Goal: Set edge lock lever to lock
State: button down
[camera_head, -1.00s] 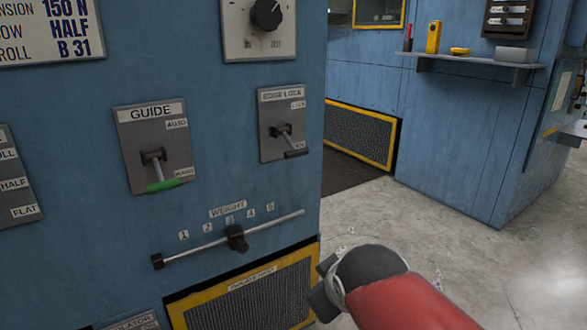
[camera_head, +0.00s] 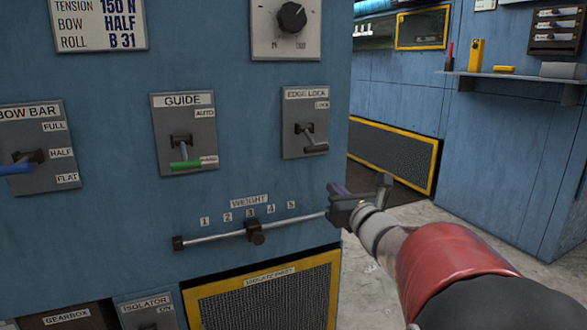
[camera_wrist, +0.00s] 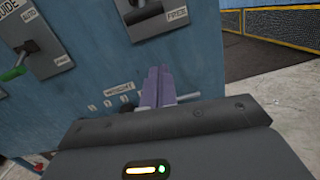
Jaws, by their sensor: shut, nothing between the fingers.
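The edge lock lever (camera_head: 312,143) is a dark lever with a black grip on a grey plate (camera_head: 292,112) labelled EDGE LOCK. Its handle points down and right, away from the LOCK label at the top of the plate. In the wrist view the lever (camera_wrist: 146,12) is at the top edge, beside a FREE label, partly cut off. My gripper (camera_head: 335,188) is below and right of the plate, by the panel's right edge and the right end of the weight bar. Its purple fingers (camera_wrist: 157,84) are together and empty, apart from the lever.
The guide lever (camera_head: 190,163) with a green grip is left of the edge lock. The weight bar (camera_head: 215,236) with its slider runs below. The blue bow bar lever (camera_head: 18,167) is far left. A shelf (camera_head: 515,80) and open floor are to the right.

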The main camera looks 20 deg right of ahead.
aim_at(310, 139)
jog(key=shift+w+n+y, duration=0.1)
jog(key=shift+n+y, duration=0.4)
jog(key=shift+n, duration=0.3)
jog(key=shift+a, duration=0.1)
jog(key=w+r+p, duration=0.3)
jog(key=w+r, duration=0.1)
jog(key=w, duration=0.4)
jog(key=shift+a+r, duration=0.15)
jog(key=shift+r, duration=0.2)
jog(key=shift+r, duration=0.1)
jog(key=shift+s+r+g+p, duration=0.15)
jog(key=shift+r+g+p, duration=0.15)
jog(key=shift+p, duration=0.55)
